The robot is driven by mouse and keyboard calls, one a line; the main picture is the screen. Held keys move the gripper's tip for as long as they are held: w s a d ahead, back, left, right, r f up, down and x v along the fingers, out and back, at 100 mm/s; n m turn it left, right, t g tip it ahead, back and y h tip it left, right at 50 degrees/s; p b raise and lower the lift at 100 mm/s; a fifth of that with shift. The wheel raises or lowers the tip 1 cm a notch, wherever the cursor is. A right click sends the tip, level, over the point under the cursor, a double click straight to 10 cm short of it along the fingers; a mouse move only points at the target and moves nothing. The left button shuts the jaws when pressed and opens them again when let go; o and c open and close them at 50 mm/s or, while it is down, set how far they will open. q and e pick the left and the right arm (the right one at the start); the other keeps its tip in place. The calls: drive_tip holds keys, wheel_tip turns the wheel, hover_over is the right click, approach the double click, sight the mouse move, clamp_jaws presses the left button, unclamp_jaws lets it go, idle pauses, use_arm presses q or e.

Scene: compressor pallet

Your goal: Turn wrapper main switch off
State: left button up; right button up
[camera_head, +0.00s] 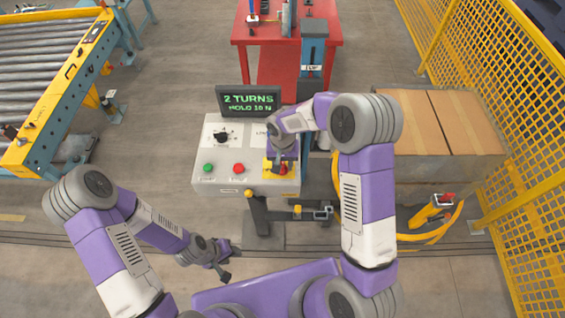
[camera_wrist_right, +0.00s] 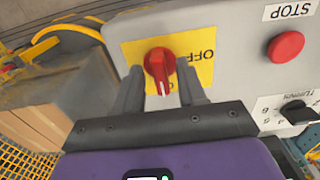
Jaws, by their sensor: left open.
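The main switch is a red rotary handle (camera_wrist_right: 160,66) on a yellow plate (camera_wrist_right: 200,45) marked OFF, on the front of the grey control box (camera_head: 214,183). In the head view the switch (camera_head: 283,170) sits at the box's lower right, partly covered by my right gripper (camera_head: 282,163). In the right wrist view my right gripper (camera_wrist_right: 159,72) has one finger on each side of the handle, with a narrow gap to it on both sides. The handle's narrow end points toward my gripper. My left gripper (camera_head: 224,264) is open and empty, low over the floor.
A green button (camera_head: 208,168), a red STOP button (camera_head: 238,168) and a black TURNS dial (camera_head: 221,137) share the panel. A display (camera_head: 248,101) reads "2 TURNS". A roller conveyor (camera_head: 50,60), red table (camera_head: 262,45), boxes (camera_head: 440,120) and yellow fence (camera_head: 500,100) surround it.

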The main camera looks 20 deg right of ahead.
clamp_jaws()
drive_tip(key=shift+n, duration=0.3)
drive_tip(key=n+b, duration=0.1)
drive_tip(key=n, duration=0.1)
drive_tip(key=shift+n, duration=0.3)
drive_tip(key=n+b, duration=0.1)
drive_tip(key=n, duration=0.2)
drive_tip(key=shift+n, duration=0.3)
drive_tip(key=n, duration=0.5)
drive_tip(key=shift+b, duration=0.35)
drive_tip(key=n, duration=0.6)
